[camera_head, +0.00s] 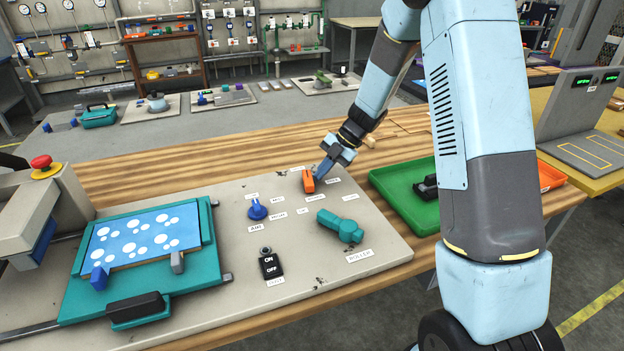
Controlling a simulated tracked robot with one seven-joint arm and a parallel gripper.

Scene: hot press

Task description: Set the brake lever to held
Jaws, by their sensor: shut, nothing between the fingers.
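A small orange lever (308,183) stands on the pale grey panel (385,243) of the press bench. Small white labels lie around it, too small to read surely, so I cannot tell which lever is the brake or which mark is held. My gripper (321,174) is shut and empty, pointing down at the right side of the orange lever's upper end. I cannot tell whether its fingertips touch the lever. A blue knob (257,210) sits to the left. A teal lever (342,227) sits nearer me, beside a label reading ROLLER.
A black ON/OFF switch (270,264) is at the panel's front. A teal press frame (205,240) with a spotted blue sheet is at left, near a red button (41,162). A green tray (402,196) and orange tray (551,176) lie right, partly behind my arm.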

